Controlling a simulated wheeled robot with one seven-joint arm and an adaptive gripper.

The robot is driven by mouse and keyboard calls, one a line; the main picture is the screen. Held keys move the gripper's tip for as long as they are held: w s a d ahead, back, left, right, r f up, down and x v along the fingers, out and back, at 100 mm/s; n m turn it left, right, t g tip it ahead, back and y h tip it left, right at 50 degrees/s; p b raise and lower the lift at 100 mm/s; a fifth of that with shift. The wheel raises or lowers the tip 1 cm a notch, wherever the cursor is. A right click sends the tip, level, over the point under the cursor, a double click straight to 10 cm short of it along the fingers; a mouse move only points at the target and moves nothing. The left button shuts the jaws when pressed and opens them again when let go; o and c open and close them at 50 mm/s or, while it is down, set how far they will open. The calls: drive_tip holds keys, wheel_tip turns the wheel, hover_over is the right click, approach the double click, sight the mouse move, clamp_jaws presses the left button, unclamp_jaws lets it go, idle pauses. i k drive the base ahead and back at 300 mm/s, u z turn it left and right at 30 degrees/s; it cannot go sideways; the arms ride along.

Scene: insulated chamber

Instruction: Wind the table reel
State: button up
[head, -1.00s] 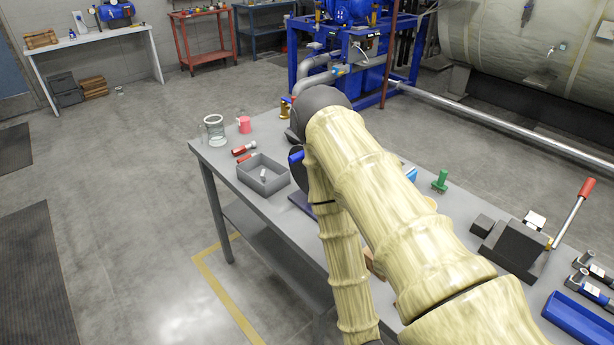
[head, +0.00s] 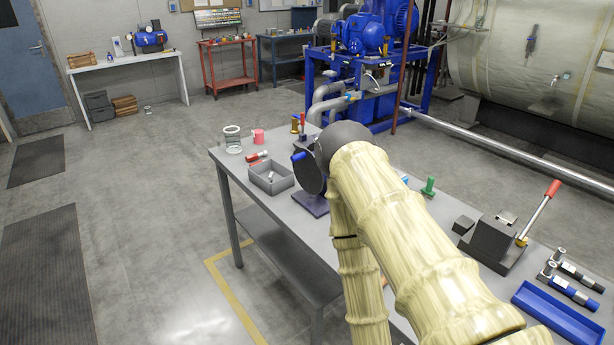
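The table reel shows as a dark round disc (head: 309,172) with a short blue crank handle (head: 298,156) on its left side. It stands upright on a dark purple base plate (head: 311,203) on the grey workbench (head: 238,165). My pale, ribbed arm reaches over the bench from the lower right. Its dark rounded end joint covers the right part of the reel. My gripper's fingers are hidden behind the arm, so I cannot see whether they touch the reel.
Left of the reel are a grey bin (head: 271,178), a red-handled tool (head: 257,157), a glass jar (head: 232,139) and a pink mug (head: 258,136). To the right stand a green stamp-like piece (head: 428,187), a lever press (head: 492,238) and a blue tray (head: 556,316).

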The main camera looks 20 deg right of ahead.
sight(311, 178)
drive_tip(key=k, duration=0.4)
drive_tip(key=u, duration=1.6)
drive_tip(key=i, duration=1.35)
drive_tip(key=z, duration=1.65)
